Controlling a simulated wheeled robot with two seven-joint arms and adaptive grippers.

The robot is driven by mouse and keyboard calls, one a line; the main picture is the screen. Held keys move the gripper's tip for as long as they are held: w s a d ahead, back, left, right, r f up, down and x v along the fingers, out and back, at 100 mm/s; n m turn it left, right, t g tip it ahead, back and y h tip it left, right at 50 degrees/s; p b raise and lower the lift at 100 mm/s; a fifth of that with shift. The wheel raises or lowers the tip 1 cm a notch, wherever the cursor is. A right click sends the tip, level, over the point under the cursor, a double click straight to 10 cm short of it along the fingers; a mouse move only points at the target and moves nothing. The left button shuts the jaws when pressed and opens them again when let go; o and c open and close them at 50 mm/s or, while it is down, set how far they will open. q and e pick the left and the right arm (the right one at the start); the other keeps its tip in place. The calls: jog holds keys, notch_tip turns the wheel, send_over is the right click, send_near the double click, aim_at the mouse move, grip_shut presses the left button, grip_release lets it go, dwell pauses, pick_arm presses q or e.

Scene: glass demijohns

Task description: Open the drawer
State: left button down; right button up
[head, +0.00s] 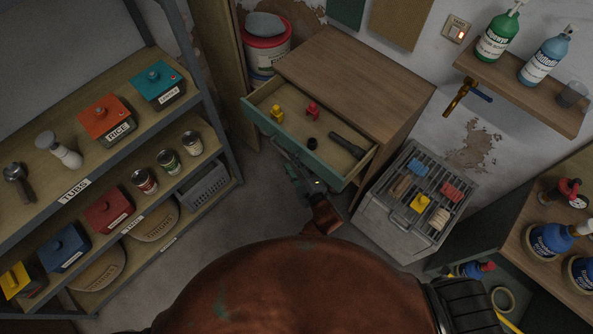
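The drawer (308,140) with a green front stands pulled out of a wooden-topped cabinet (345,75). Its inside shows a yellow item (277,114), a red item (312,109), a small black item (311,144) and a dark elongated tool (347,146). My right gripper (288,165) is low in front of the drawer's green front, close to its middle. Its fingertips are small, dark and partly lost against the front, so I cannot tell whether they hold a handle. My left gripper is not in view.
A shelf rack (110,170) with boxes and cans stands at the left. A red and white bucket (266,48) is behind the drawer's left side. A grey crate (415,200) with a grated top stands right of the drawer. A wooden bench (545,240) is at the far right.

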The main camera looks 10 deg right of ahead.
jog(key=shift+v, duration=2.2)
jog(key=s+d+f+m+g+h, duration=0.15)
jog(key=s+d+f, duration=0.4)
jog(key=f, duration=0.65)
jog(key=s+d+f+m+g+h, duration=0.1)
jog(key=s+d+f+m+g, duration=0.25)
jog(key=s+f, duration=0.6)
jog(key=s+d+f+m+g+h, duration=0.15)
jog(key=s+d+f, duration=0.3)
jog(key=f, duration=1.05)
jog(key=s+d+f+m+g, duration=0.2)
jog(key=s+d+f, duration=0.2)
jog(key=s, duration=0.7)
jog(key=s+d+f+m+g+h, duration=0.1)
jog(key=s+d+f+m+g, duration=0.2)
jog(key=s, duration=0.9)
jog(key=s+d+f+m+g, duration=0.2)
jog(key=s+d+f, duration=0.3)
jog(key=s, duration=0.6)
notch_tip(320, 180, down, 2)
jog(key=shift+d+f, duration=0.1)
jog(key=shift+d, duration=0.1)
